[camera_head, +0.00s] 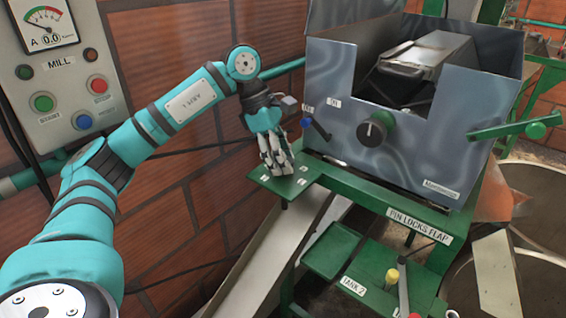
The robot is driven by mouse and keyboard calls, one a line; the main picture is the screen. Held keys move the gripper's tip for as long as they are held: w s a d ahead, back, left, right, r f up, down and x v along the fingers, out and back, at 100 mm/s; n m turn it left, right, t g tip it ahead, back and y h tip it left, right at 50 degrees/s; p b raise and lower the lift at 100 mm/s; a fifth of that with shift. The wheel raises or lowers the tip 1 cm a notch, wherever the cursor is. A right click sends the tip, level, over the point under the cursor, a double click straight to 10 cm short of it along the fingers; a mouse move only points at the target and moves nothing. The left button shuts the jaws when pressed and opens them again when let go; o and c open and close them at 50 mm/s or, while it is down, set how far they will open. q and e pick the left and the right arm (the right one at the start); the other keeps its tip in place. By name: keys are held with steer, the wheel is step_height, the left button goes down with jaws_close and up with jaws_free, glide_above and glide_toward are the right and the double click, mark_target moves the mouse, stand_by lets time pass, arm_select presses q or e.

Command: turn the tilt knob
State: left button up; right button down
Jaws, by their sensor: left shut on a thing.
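A small green plate (258,176) with little white labels juts out at the left of the grey-blue machine. My left gripper (281,170) points down onto this plate, with its fingers closed together around what seems to be the tilt knob. The fingers hide the knob, so its turn position cannot be told. A short dark stem (284,204) shows below the plate. My right gripper is out of view.
The grey-blue machine (440,170) has a black dial knob (377,130), a blue-ended lever (314,127) and a green handle (500,130). A MILL control panel (62,80) hangs on the brick wall at left. A metal chute (265,255) slopes below the plate.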

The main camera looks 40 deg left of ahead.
arm_select(q)
steer(key=n, duration=0.2)
steer(key=n+t+y+b, duration=0.1)
steer(key=n, duration=0.1)
steer(key=shift+n+t, duration=0.3)
steer(key=n+t+y+b, duration=0.1)
steer(key=n, duration=0.3)
steer(key=shift+s+d, duration=0.1)
stand_by(0.4)
steer(key=o, duration=1.1)
steer(key=shift+o, duration=0.2)
steer(key=shift+r, duration=0.15)
steer(key=v, duration=1.1)
steer(key=shift+s+r, duration=0.25)
steer(key=shift+r, duration=0.15)
steer(key=shift+d, duration=0.1)
